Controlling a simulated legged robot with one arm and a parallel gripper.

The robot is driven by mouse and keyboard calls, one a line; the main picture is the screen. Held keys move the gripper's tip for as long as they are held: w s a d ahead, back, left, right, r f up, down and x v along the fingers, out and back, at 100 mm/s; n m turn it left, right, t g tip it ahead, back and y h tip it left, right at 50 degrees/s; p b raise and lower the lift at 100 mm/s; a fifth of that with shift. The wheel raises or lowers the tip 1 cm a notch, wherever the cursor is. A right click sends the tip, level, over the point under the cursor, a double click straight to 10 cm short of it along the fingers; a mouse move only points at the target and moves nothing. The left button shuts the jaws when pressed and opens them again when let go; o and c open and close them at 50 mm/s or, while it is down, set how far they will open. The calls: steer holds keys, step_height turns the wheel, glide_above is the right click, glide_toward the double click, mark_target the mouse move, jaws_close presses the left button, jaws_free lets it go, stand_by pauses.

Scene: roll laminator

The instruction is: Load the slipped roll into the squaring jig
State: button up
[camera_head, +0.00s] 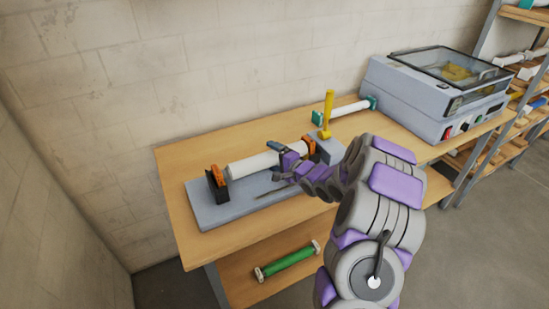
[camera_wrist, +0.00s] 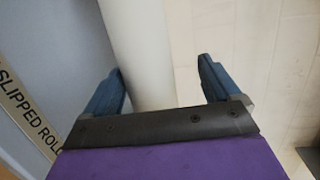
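A white roll (camera_head: 255,163) lies over a grey base plate (camera_head: 232,208) on the bench, between a black stand with an orange part (camera_head: 217,182) at its left end and an orange part (camera_head: 308,148) at its right. I take this roll for the slipped roll, since a "SLIPPED ROLL" label (camera_wrist: 28,110) shows beside it in the wrist view. My gripper (camera_head: 284,154) is at the roll's right half. In the wrist view the fingers (camera_wrist: 160,85) are open, with the roll (camera_wrist: 138,45) between them, nearer the left finger; a gap shows at the right finger. I cannot tell which fixture is the squaring jig.
A yellow upright handle (camera_head: 327,112) stands on a grey block (camera_head: 328,147) just right of the roll. Another white roll with green ends (camera_head: 345,111) lies behind. A grey laminator (camera_head: 425,90) fills the bench's right. A green roll (camera_head: 288,260) lies on the lower shelf.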

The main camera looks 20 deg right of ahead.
steer(key=shift+a+r, duration=0.1)
steer(key=shift+s, duration=0.15)
steer(key=p+v, duration=0.3)
steer(key=v, duration=0.9)
steer(key=s+a+r+n+g+h, duration=0.1)
steer(key=s+a+r+n+g, duration=0.2)
steer(key=s, duration=0.9)
steer(key=s+a+r+n+g+h, duration=0.1)
steer(key=s+a+r+n+g, duration=0.2)
steer(key=s+a+n+g, duration=0.4)
steer(key=s+a+r+n+g+h, duration=0.1)
steer(key=s+a+r+n+g, duration=0.3)
steer(key=s+a+g, duration=0.3)
steer(key=s+a+n, duration=0.1)
steer(key=s+a, duration=0.4)
steer(key=s, duration=0.7)
steer(key=shift+s+a+n+h, duration=0.2)
steer(key=shift+n+h, duration=0.1)
steer(key=shift+h, duration=0.1)
